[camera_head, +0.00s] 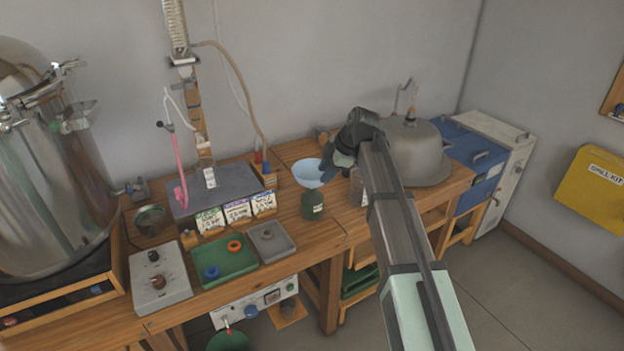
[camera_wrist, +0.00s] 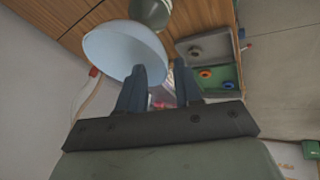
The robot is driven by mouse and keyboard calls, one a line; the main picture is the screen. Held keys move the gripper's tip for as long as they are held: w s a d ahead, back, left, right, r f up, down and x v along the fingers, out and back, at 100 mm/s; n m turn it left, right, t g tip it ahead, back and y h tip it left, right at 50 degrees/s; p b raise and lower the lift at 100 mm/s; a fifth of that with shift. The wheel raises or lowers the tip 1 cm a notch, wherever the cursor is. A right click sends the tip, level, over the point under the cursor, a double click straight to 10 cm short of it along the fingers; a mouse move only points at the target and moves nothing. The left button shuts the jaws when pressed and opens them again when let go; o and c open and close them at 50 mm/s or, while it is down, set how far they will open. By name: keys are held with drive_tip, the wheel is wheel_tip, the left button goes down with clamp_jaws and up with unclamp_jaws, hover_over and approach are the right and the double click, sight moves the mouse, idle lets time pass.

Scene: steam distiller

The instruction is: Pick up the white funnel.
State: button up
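The white funnel (camera_head: 306,174), pale bluish in this light, sits wide mouth up at a dark green bottle (camera_head: 313,206) on the wooden bench; its stem is hidden. My gripper (camera_head: 327,168) is right beside the funnel's right side in the head view. In the wrist view the funnel (camera_wrist: 112,45) shows as a large pale bowl, with part of the green bottle (camera_wrist: 150,12) beyond it. My gripper's fingers (camera_wrist: 160,78) are apart there. The left finger overlaps the funnel's lower rim; I cannot tell whether it touches.
A green tray (camera_head: 224,262) with blue and orange rings and a grey tray (camera_head: 270,242) lie in front on the bench. Labelled boxes (camera_head: 237,212) stand left of the bottle. A large grey domed vessel (camera_head: 415,150) stands right, behind my arm.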

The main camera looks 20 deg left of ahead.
sight(318, 181)
drive_tip(key=shift+x, duration=2.8)
drive_tip(key=shift+s, duration=0.1)
drive_tip(key=shift+c, duration=0.5)
clamp_jaws()
